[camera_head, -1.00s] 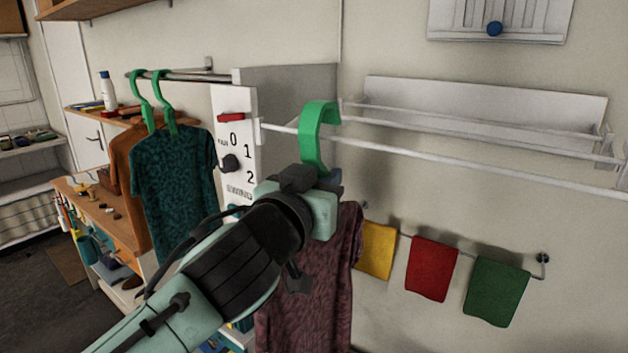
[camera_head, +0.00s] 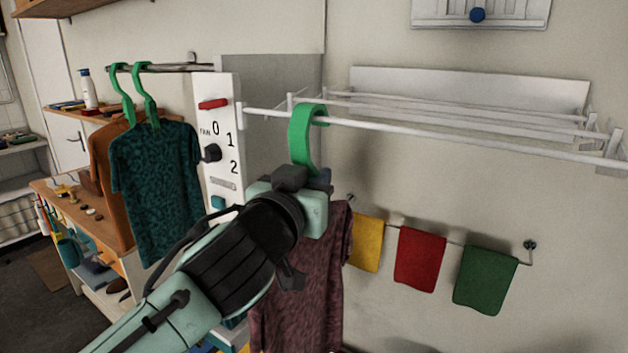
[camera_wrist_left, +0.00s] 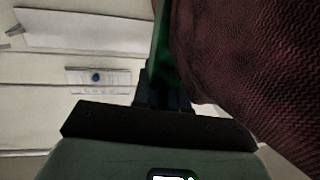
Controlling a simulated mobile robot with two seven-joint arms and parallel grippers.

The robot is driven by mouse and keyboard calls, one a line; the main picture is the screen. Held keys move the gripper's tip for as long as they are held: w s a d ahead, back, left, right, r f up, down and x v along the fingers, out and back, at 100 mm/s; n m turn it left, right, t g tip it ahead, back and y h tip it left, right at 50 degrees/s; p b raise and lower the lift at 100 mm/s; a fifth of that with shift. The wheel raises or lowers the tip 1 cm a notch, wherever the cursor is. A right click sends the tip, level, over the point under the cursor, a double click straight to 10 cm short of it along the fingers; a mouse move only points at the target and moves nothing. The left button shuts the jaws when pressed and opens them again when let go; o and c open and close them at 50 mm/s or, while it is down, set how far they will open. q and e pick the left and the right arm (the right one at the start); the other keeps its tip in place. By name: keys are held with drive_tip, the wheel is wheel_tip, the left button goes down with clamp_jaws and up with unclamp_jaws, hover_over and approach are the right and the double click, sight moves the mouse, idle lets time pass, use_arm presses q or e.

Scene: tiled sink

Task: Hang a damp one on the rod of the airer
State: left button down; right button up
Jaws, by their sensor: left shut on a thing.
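My left gripper (camera_head: 306,180) is shut on a green hanger (camera_head: 301,142) just below its hook. A dark maroon patterned garment (camera_head: 305,285) hangs from this hanger, partly hidden behind my arm. The garment (camera_wrist_left: 245,65) fills the right of the left wrist view, with the green hanger (camera_wrist_left: 162,55) beside it. The airer (camera_head: 575,118) is a white wall rack with several rods. The hanger's hook is upright and overlaps the airer's front rod (camera_head: 430,135) near its left end. I cannot tell whether it is over the rod or in front of it. My right gripper is out of view.
A teal patterned shirt (camera_head: 158,185) and an orange-brown garment (camera_head: 108,175) hang on green hangers from a rail at left. A white panel (camera_head: 222,140) with a dial stands left of the airer. Yellow, red (camera_head: 420,260) and green cloths hang on a lower rail.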

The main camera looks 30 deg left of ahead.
use_arm(q)
drive_tip(key=c, duration=1.1)
unclamp_jaws()
drive_tip(key=shift+s, duration=0.1)
drive_tip(key=s+d+b, duration=0.1)
drive_tip(key=s+b, duration=0.1)
drive_tip(key=s, duration=1.1)
drive_tip(key=shift+d, duration=0.25)
